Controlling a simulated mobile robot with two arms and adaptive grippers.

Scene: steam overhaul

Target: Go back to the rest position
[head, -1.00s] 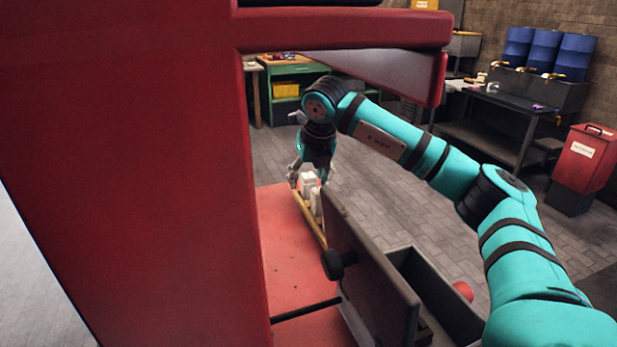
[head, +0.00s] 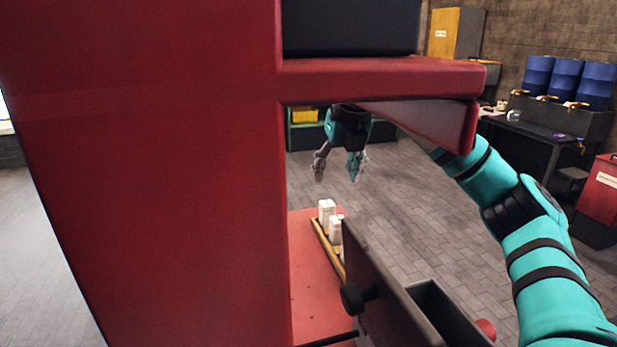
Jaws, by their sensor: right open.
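My right gripper (head: 338,168) hangs in the air with its fingers pointing down and spread apart. It is open and empty. It is above and apart from the white bottle-like containers (head: 326,212), which stand in a yellow-edged tray (head: 325,249) on the red surface (head: 312,292). Part of my right arm passes behind the red beam and is hidden there. My left gripper is not in view.
A large red column (head: 180,190) fills the left, with a red beam (head: 390,80) crossing in front of my right arm. Blue barrels (head: 567,80) stand at the back right. Floor (head: 420,225) beyond is clear.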

